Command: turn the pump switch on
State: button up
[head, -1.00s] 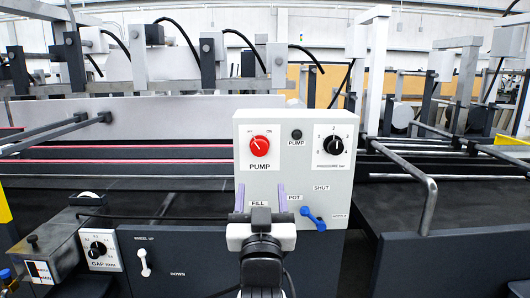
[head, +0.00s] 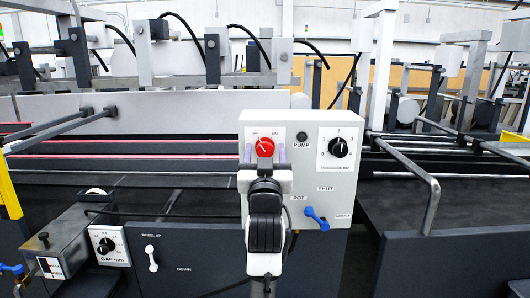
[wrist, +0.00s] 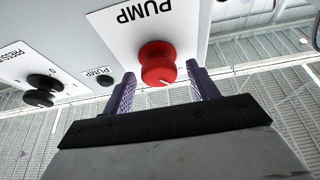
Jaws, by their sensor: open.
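The pump switch is a red round knob (head: 265,147) on a white label plate at the upper left of the grey control box (head: 327,210). Its white pointer mark slants to the upper left, toward the left-hand label. In the wrist view the red knob (wrist: 158,64) stands out from the panel marked PUMP. My gripper (head: 265,153) is in front of the panel, just at the knob's lower part. In the wrist view my gripper's two purple fingers (wrist: 160,88) are open, one on each side of the knob, with visible gaps. The knob's lower edge is partly hidden in the head view.
A dark pump lamp (head: 301,136) and a black pressure knob (head: 338,147) sit right of the switch. A blue lever (head: 317,218) is lower right on the box. Metal rods (head: 410,172) extend at the right.

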jog(key=c, duration=1)
jog(key=shift+m+h, duration=0.4)
jog(key=shift+m, duration=0.2)
jog(key=m+h, duration=0.1)
jog(key=m, duration=0.2)
jog(key=shift+a+h, duration=0.15)
jog(key=shift+h, duration=0.15)
jog(key=m+g+h+b, duration=0.1)
jog(key=m+h, duration=0.1)
jog(key=m, duration=0.3)
jog(key=m+g+h, duration=0.1)
jog(key=m, duration=0.1)
jog(key=m+h+b, duration=0.1)
jog(key=m, duration=0.2)
jog(key=shift+m+g, duration=0.3)
jog(key=shift+g, duration=0.1)
jog(key=shift+m+g+h+b, duration=0.4)
jog(key=shift+m+g, duration=0.3)
jog(key=shift+m, duration=1.1)
